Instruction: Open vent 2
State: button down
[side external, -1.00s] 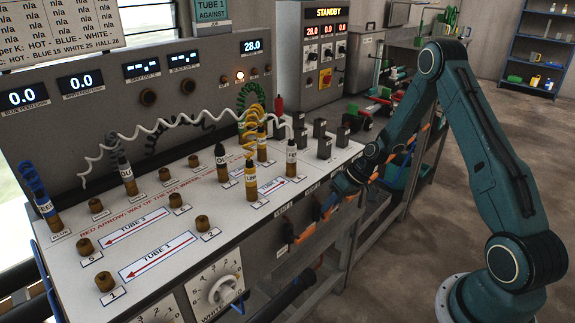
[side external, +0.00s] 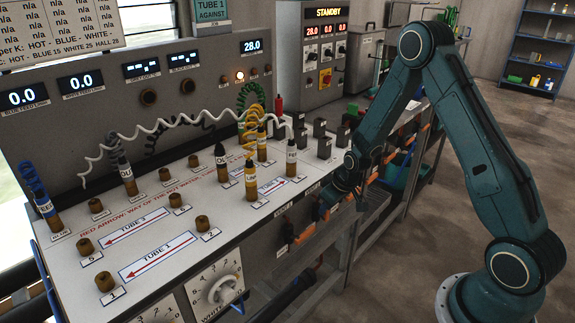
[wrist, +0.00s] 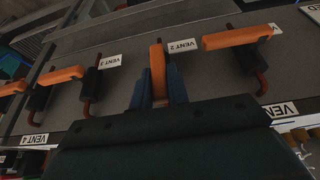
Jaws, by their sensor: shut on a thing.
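The vent 2 handle (wrist: 157,58) is an orange bar on the grey front panel, beside its VENT 2 label (wrist: 178,46) in the wrist view. It points straight away from my gripper, while the neighbouring orange handles lie crosswise. My gripper (wrist: 158,90) has one dark finger on each side of this handle and is shut on it. The handle's near end and its pivot are hidden by the gripper. In the side external view my gripper (side external: 334,200) is at the bench's front panel, and the handle cannot be made out there.
The vent 1 handle (wrist: 238,38) is close on the right and the vent 3 handle (wrist: 62,75) on the left, both crosswise with red rods. A vent 4 label (wrist: 35,140) is farther left. Hose plugs and a coiled yellow hose (side external: 250,150) stand on the bench top.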

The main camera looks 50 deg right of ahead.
jog(key=c, duration=1.4)
grip_release()
jog(key=shift+o, duration=0.2)
jog(key=shift+r, duration=0.1)
jog(key=v, duration=1.3)
jog(key=shift+s+r, duration=0.2)
jog(key=shift+r, duration=0.05)
